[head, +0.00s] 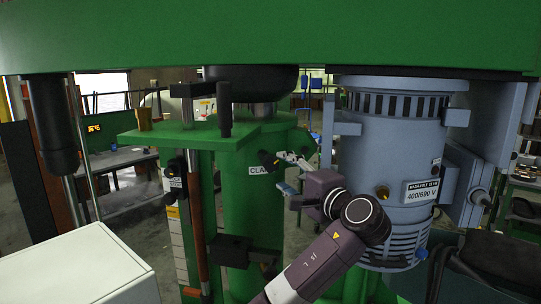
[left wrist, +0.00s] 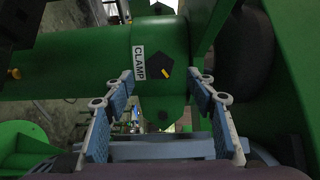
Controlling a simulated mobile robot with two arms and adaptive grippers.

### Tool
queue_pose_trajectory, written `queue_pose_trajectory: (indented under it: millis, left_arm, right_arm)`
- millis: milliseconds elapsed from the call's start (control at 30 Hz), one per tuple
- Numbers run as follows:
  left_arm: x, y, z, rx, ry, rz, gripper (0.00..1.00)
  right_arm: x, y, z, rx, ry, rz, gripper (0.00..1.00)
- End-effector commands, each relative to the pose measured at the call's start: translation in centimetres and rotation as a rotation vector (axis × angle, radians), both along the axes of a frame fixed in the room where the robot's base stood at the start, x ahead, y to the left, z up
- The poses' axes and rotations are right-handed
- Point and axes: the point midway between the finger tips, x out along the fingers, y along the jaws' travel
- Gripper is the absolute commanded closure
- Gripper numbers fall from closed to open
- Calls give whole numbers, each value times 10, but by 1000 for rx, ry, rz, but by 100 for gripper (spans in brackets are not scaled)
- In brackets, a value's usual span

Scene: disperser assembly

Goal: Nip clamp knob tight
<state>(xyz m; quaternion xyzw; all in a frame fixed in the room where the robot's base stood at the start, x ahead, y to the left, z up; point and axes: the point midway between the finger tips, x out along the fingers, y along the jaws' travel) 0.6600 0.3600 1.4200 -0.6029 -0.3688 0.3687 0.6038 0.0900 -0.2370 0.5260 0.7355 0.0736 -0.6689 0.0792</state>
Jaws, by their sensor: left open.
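The clamp knob (head: 269,160) is a small black knob on the green column, beside a white CLAMP label (head: 257,169) in the head view. In the left wrist view the knob (left wrist: 159,66) looks dark and many-sided with a yellow mark, next to the CLAMP label (left wrist: 138,63). My left gripper (head: 285,173) is open just right of the knob in the head view. In the left wrist view its blue-grey fingers (left wrist: 164,88) stand apart, with the knob ahead between the tips. They appear clear of it. My right gripper is out of view.
A grey-blue motor (head: 385,150) stands right of the column, close to my left wrist. A green shelf plate (head: 190,132) juts out left of the column, and a large green beam (head: 260,40) spans above. A black block (head: 231,250) sits lower on the column.

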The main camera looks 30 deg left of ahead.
Motion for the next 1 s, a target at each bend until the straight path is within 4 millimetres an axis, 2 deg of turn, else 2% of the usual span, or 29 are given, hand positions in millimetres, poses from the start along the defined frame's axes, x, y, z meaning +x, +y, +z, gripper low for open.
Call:
queue_pose_trajectory:
  millis: [100,500,867,1000]
  left_arm:
    - [2,10,6,3,-1,9,49]
    - [30,62,4,1,0,6,49]
    - [34,69,1,-1,-2,3,49]
    - [34,69,1,-1,-2,3,61]
  right_arm:
    - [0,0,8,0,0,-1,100]
    - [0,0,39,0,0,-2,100]
    - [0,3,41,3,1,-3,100]
    - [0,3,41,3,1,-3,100]
